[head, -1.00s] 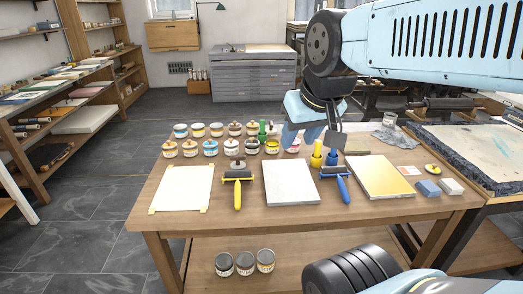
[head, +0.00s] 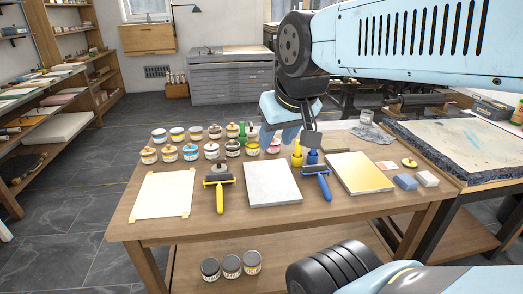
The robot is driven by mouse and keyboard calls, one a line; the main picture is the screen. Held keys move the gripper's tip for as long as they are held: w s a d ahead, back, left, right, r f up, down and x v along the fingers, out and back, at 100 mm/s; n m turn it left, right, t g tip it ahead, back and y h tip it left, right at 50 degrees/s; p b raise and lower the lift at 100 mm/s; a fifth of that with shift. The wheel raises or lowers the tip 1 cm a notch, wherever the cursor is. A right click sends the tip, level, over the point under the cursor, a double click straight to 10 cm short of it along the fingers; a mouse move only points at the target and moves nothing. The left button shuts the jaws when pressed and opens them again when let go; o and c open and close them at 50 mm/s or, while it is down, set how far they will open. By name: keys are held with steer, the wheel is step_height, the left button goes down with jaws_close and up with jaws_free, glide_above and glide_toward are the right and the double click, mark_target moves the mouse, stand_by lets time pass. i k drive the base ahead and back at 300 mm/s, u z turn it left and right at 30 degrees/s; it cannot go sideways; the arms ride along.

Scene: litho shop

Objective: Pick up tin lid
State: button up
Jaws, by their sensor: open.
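A small round yellow disc with a dark spot (head: 409,162), which looks like the tin lid, lies flat near the back right of the wooden table (head: 215,225). My gripper (head: 301,137) hangs over the back middle of the table, well to the left of the disc. Its jaws are open, and I see nothing held in them. The hand partly hides some ink tins behind it.
Several ink tins (head: 190,152) stand in rows at the back left. Two rollers (head: 219,195), a grey slab (head: 271,184), a yellow plate (head: 358,172) and blue and pale blocks (head: 405,181) lie on the table. A stone bed (head: 465,150) stands at right.

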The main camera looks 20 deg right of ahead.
mark_target(410, 162)
steer(key=z, duration=1.9)
steer(key=k, duration=0.9)
steer(key=i, duration=0.9)
steer(key=u, duration=0.05)
